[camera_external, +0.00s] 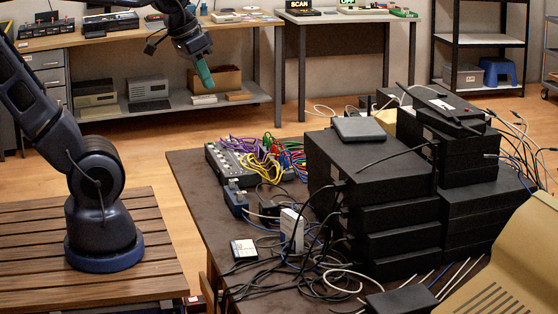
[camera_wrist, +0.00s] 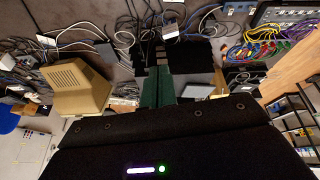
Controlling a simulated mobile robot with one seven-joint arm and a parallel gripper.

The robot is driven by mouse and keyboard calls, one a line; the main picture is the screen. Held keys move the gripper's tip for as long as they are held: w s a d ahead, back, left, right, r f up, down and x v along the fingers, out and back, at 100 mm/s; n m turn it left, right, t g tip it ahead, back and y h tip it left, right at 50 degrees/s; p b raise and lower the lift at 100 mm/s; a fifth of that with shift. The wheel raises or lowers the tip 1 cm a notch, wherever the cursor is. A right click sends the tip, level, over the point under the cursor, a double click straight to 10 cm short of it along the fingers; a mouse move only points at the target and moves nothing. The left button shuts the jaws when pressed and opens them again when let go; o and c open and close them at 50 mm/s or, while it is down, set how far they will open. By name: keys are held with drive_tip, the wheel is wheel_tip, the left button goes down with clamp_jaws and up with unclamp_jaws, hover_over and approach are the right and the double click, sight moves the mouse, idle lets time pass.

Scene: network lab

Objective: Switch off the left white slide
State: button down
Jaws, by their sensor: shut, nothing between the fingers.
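I cannot make out a white slide in either view; it is too small or hidden. A dark grey device (camera_external: 232,163) with small controls and many coloured cables lies at the far left of the dark table; it also shows at the top right of the wrist view (camera_wrist: 290,15). My gripper (camera_external: 207,82) has green fingers, shut and empty. It hangs in the air, above and left of the cabled device in the external view, touching nothing. The fingers also show mid-frame in the wrist view (camera_wrist: 157,88).
Stacked black boxes (camera_external: 372,184) fill the table's middle, and loose cables lie around them. A beige monitor (camera_wrist: 78,86) stands at the table's other side. A workbench (camera_external: 150,32) and a second table (camera_external: 345,16) stand along the back. The air around my gripper looks clear.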

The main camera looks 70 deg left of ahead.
drive_tip(key=w+a+n, duration=1)
drive_tip(key=w+a, duration=0.4)
drive_tip(key=w, duration=0.1)
drive_tip(key=w+a+f+n, duration=0.3)
drive_tip(key=w+a+n, duration=0.1)
drive_tip(key=a, duration=0.5)
drive_tip(key=w+a+f+n, duration=0.3)
drive_tip(key=a+n, duration=0.1)
drive_tip(key=a, duration=0.5)
drive_tip(key=s+a+f+n, duration=0.1)
drive_tip(key=a+f+n, duration=0.35)
drive_tip(key=a, duration=0.55)
drive_tip(key=a+f+n, duration=0.4)
drive_tip(key=a+f, duration=0.2)
drive_tip(key=a, duration=0.5)
drive_tip(key=s+a+f+n, duration=0.4)
drive_tip(key=a+f, duration=0.3)
drive_tip(key=a, duration=0.2)
drive_tip(key=s+a+f+n, duration=0.3)
drive_tip(key=s+a+f, duration=0.2)
drive_tip(key=a+f, duration=0.2)
drive_tip(key=shift+s+a+f+n, duration=0.2)
drive_tip(key=shift+s+a+n, duration=0.15)
drive_tip(key=shift+a, duration=0.5)
drive_tip(key=shift+f, duration=0.1)
